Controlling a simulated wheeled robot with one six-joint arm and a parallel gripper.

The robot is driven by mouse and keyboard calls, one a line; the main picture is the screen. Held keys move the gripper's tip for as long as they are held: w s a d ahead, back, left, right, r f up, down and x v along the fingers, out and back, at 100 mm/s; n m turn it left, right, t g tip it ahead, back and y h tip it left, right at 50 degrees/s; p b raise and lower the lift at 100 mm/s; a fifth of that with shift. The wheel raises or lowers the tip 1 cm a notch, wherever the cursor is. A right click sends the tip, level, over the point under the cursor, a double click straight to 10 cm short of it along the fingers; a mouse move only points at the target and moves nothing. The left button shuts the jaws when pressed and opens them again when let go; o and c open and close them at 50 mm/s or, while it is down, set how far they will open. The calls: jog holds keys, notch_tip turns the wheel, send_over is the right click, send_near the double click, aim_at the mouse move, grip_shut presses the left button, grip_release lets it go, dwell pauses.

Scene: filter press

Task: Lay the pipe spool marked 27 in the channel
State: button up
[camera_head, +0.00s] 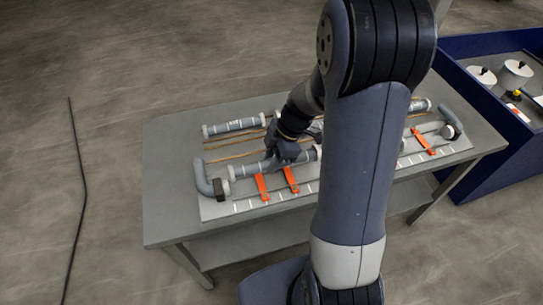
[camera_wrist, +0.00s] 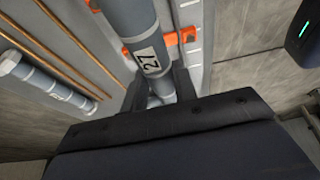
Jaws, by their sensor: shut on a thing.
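The grey pipe spool marked 27 (camera_wrist: 150,62) runs between my gripper's fingers (camera_wrist: 160,92) in the wrist view, its white label facing the camera. My gripper (camera_head: 285,155) is shut on it above the front part of the board in the head view. The spool (camera_head: 307,154) shows there partly behind the gripper, lengthwise along the channel. Orange clamps (camera_head: 263,187) and (camera_head: 291,180) stand by the channel below it; an orange clamp (camera_wrist: 168,42) also shows behind the spool in the wrist view. Whether the spool touches the channel cannot be told.
Another grey spool (camera_head: 233,126) lies at the back left near copper rods (camera_head: 234,141). Elbow pipes stand at the left (camera_head: 203,178) and right (camera_head: 440,127). An orange clamp (camera_head: 423,141) is at the right. A blue bin (camera_head: 470,110) stands beside the table (camera_head: 165,215). My arm hides the middle.

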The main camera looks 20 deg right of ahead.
jog(key=shift+f+b, duration=0.95)
jog(key=shift+f, duration=0.95)
notch_tip(320, 180, down, 2)
jog(key=b, duration=0.3)
jog(key=shift+f+b, duration=0.25)
jog(key=shift+b, duration=0.1)
jog(key=o, duration=1.1)
jog(key=v, duration=1.1)
jog(key=shift+f, duration=0.15)
